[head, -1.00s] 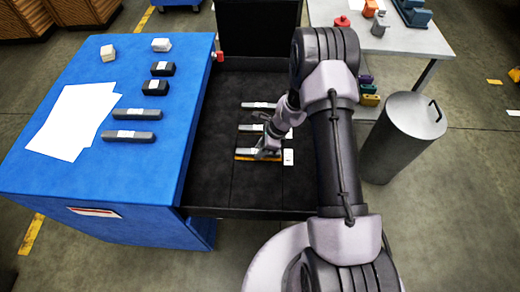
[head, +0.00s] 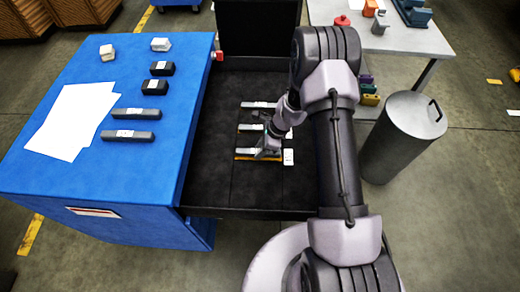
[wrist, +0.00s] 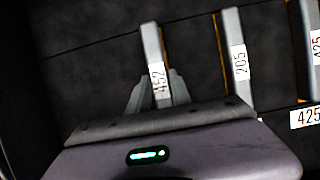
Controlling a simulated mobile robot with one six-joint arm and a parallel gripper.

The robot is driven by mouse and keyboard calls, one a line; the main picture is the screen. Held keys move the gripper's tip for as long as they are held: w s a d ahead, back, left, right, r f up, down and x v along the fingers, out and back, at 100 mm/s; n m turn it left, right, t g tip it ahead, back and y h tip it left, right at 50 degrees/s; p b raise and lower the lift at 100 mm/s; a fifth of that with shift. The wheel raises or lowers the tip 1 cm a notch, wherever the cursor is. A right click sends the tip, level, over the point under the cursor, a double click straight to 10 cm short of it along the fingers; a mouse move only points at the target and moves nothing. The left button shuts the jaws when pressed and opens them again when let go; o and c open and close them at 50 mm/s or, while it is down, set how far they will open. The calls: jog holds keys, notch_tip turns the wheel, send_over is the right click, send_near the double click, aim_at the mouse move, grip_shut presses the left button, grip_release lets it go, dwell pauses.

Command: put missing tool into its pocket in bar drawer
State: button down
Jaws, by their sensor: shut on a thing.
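My gripper (wrist: 153,98) is shut on a grey bar (wrist: 151,45) with a white label that appears to read 452. The bar lies in the dark drawer, with an orange edge along part of it, seemingly at its pocket. I cannot tell whether it is fully seated. In the head view my gripper (head: 266,150) is over the nearest bar of the row in the drawer (head: 245,195). A second grey bar, labelled 205 (wrist: 232,50), lies beside it, and a third, labelled 425 (wrist: 311,25), is partly cut off.
The blue cabinet top (head: 50,175) holds papers, two dark bars and several small blocks to the left. A grey cylindrical bin (head: 397,145) and a grey table (head: 415,40) stand to the right. White cards lie at the bar ends. The drawer's near part is bare.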

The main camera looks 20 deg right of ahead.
jog(key=shift+f+b, duration=0.5)
dwell(0.3)
jog(key=c, duration=1.1)
grip_release()
